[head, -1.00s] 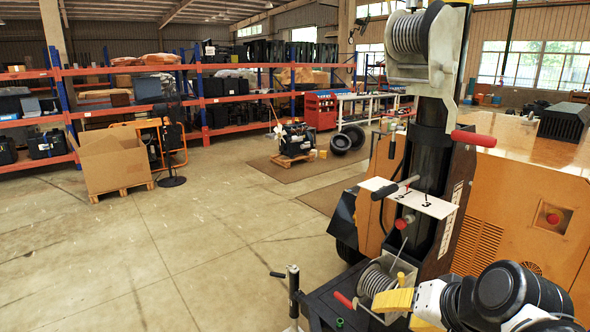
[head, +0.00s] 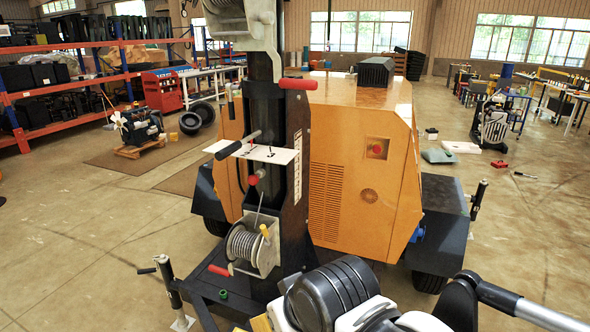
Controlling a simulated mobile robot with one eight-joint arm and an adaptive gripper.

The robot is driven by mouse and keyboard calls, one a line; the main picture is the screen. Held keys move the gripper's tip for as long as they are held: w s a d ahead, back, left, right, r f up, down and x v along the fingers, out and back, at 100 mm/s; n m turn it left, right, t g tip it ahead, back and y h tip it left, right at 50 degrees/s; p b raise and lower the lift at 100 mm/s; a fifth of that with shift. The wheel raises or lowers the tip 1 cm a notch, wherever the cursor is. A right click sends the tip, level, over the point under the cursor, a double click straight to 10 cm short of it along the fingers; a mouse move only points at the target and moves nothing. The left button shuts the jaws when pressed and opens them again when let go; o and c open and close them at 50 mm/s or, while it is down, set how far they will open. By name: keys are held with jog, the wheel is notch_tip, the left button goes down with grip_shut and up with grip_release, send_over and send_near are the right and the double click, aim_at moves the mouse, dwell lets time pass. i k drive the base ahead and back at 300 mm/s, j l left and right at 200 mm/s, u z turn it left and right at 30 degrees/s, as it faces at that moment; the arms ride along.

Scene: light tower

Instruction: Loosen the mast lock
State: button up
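The light tower's dark upright mast (head: 263,120) stands at the front of an orange trailer body (head: 350,160). A white plate (head: 282,154) marked with numbers crosses the mast, with a black-gripped lever (head: 237,145) at its left. A red knob (head: 253,180) sits just below the plate. No part is labelled as the mast lock, so I cannot tell which one it is. My gripper (head: 261,323) is at the bottom edge, below and apart from the mast parts. Only a bit of yellow finger shows beside my arm, and its opening is hidden.
A lower cable winch (head: 243,244) has a red handle (head: 219,270) and a yellow knob (head: 265,231). An upper winch's red handle (head: 298,84) sticks out right. Jack posts (head: 170,285) and (head: 477,199) flank the trailer.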

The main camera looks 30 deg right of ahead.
aim_at(230, 87)
jog(key=i+j+z, duration=0.1)
jog(key=j+z, duration=0.25)
jog(key=j, duration=0.25)
jog(key=j+z, duration=0.4)
jog(key=j, duration=0.2)
jog(key=i+l+u, duration=0.1)
jog(key=u, duration=0.2)
jog(key=i+l+u, duration=0.25)
